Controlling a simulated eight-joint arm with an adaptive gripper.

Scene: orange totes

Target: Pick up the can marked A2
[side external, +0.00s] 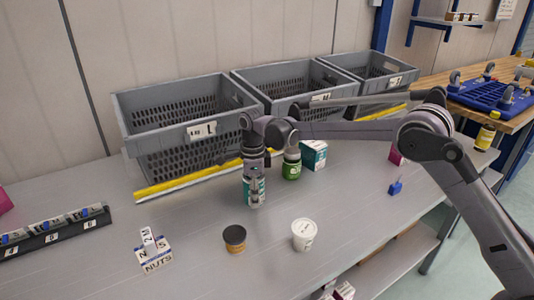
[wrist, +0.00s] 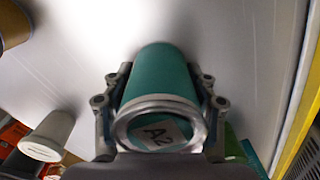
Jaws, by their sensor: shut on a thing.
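The can marked A2 (wrist: 160,78) is teal with a silver rim, and its A2 label faces the camera in the wrist view. The can (side external: 256,197) also shows in the side external view, below my wrist and over the grey table. My gripper (side external: 254,180) points down and is shut on the can. In the wrist view, my gripper's (wrist: 161,95) two fingers press on either side of it. I cannot tell whether the can's bottom touches the table.
A green jar (side external: 291,168) and a teal box (side external: 314,155) stand close to the right. A dark-lidded jar (side external: 235,240), a white tub (side external: 303,236) and a NUTS box (side external: 155,262) stand nearer the front. Grey crates (side external: 190,128) line the back behind a yellow strip (side external: 190,182).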

